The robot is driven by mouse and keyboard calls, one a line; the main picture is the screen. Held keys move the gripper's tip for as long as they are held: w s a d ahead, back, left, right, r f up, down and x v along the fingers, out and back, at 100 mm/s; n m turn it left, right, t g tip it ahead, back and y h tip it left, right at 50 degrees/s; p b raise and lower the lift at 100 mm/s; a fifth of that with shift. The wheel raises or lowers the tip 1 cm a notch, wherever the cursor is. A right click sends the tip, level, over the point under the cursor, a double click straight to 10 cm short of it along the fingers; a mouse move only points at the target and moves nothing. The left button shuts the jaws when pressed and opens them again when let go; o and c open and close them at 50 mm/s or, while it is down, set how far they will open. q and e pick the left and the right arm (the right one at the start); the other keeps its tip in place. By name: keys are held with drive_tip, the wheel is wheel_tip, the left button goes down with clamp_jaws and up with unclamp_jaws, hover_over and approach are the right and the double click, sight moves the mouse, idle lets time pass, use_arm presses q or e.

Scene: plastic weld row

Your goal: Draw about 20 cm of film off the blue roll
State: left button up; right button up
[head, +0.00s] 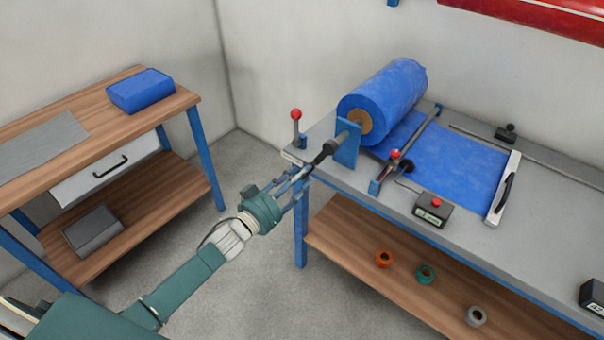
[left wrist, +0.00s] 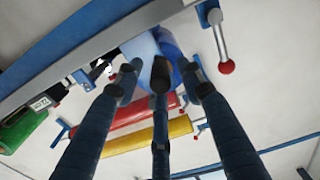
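The blue roll (head: 385,98) lies on the bench at the back, its core on a spindle through a blue bracket (head: 347,146). A blue film sheet (head: 450,158) lies flat from the roll, under a cross bar, to a white bar with a black handle (head: 503,187). A black spindle end (head: 325,151) sticks out toward my left gripper (head: 302,174). In the left wrist view, the gripper (left wrist: 160,75) points at the roll (left wrist: 168,45); whether a finger touches the spindle end is unclear. My right gripper is out of view.
A red-knobbed lever (head: 296,116) stands at the bench's left corner. Another red knob (head: 395,153) and a box with a red button (head: 433,208) are by the film. A wooden table (head: 180,95) with a blue block (head: 141,90) is at left; floor between is clear.

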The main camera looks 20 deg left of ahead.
use_arm(q)
drive_tip(key=shift+w+d, duration=0.25)
drive_tip(key=shift+w, duration=0.3)
clamp_jaws()
drive_tip(key=shift+w+a+r+m, duration=0.2)
drive_tip(key=shift+a+m, duration=0.1)
drive_tip(key=shift+m, duration=0.2)
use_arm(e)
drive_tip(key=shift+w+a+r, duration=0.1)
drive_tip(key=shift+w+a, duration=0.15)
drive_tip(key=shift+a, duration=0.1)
use_arm(q)
drive_tip(key=shift+a+r, duration=0.1)
